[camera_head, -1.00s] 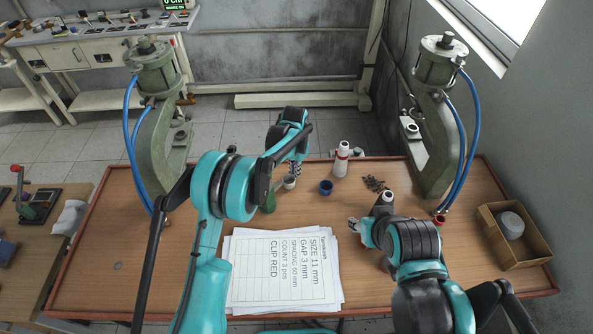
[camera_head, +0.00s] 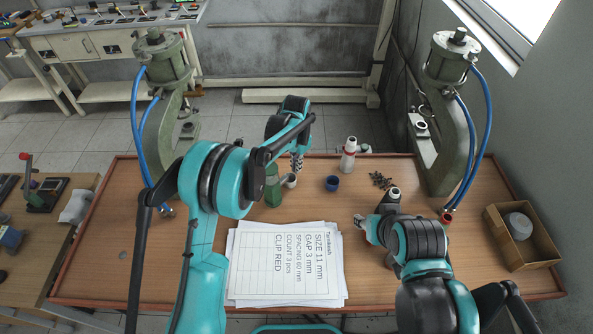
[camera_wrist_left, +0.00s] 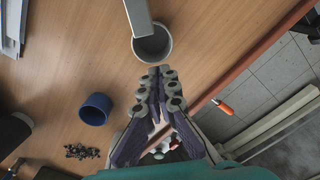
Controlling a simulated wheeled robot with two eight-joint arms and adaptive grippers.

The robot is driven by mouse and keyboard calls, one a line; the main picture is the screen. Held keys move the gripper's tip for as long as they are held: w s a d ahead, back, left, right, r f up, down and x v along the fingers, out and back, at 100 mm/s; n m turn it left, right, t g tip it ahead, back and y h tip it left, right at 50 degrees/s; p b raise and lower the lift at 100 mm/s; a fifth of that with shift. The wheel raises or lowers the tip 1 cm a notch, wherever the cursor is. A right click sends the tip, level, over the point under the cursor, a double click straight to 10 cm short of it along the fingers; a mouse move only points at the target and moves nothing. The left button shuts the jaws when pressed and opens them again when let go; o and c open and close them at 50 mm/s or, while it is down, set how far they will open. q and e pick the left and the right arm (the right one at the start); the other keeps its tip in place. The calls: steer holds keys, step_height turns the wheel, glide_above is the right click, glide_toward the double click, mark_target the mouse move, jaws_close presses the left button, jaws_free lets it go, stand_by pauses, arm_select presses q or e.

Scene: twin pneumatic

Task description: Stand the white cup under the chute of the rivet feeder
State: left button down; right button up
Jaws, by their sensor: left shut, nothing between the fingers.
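The white cup (camera_head: 291,180) stands upright on the table beside the green rivet feeder (camera_head: 272,187). In the left wrist view the feeder's grey chute (camera_wrist_left: 140,17) ends over the mouth of the cup (camera_wrist_left: 164,50). My left gripper (camera_head: 297,166) is shut and empty, just behind the cup in the head view. In the left wrist view its fingertips (camera_wrist_left: 161,78) are just below the cup's rim in the picture; whether they touch it I cannot tell. My right gripper (camera_head: 360,222) is low over the table right of the papers; its jaws are too small to read.
A blue cup (camera_head: 332,183), a white bottle (camera_head: 348,155) and a pile of dark rivets (camera_head: 381,180) stand nearby. Printed sheets (camera_head: 285,265) lie in front. Presses (camera_head: 165,110) (camera_head: 455,120) stand at both sides; a cardboard box (camera_head: 520,240) is at right.

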mark_target(297, 176)
arm_select(q)
step_height(297, 176, up, 8)
steer(key=w+r+n, duration=0.1)
steer(key=n, duration=0.8)
steer(key=f+n, duration=0.4)
steer(key=n, duration=0.5)
steer(key=w+d+f+n, duration=0.1)
steer(key=f+n, duration=0.3)
steer(key=n, duration=0.5)
steer(key=w+d+f+n+b, duration=0.1)
steer(key=f+n, duration=0.3)
steer(key=n, duration=0.5)
steer(key=shift+w+d+f+n, duration=0.1)
steer(key=shift+w+f+n, duration=0.2)
steer(key=shift+n, duration=0.1)
steer(key=s+a, duration=0.2)
steer(key=s, duration=0.1)
steer(key=shift+r+b, duration=0.15)
steer(key=shift+b, duration=0.15)
steer(key=shift+s+a, duration=0.2)
